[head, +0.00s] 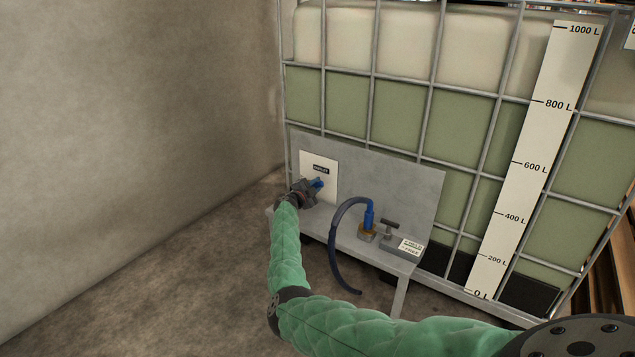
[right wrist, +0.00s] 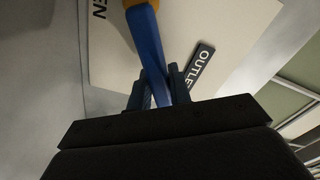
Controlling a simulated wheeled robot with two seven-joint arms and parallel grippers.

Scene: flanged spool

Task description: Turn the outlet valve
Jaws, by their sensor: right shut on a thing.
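The outlet valve's blue lever (head: 319,183) shows at the white panel marked OUTLET (head: 321,169) on the grey plate of the tank. In the right wrist view the blue lever (right wrist: 146,38) runs up to a yellow hub (right wrist: 130,3) at the top edge. My right gripper (head: 313,187) is at the panel, and its two fingers (right wrist: 159,88) are shut on the lever, one on each side. My gripper hides part of the lever in the head view. My left gripper is not in view.
A dark blue hose (head: 333,240) with a brass fitting (head: 367,233) and a small T-handled clamp (head: 389,226) sit on the shelf right of the panel. A caged tank (head: 400,105) with a litre scale (head: 535,160) stands behind. A bare wall (head: 130,120) is at left.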

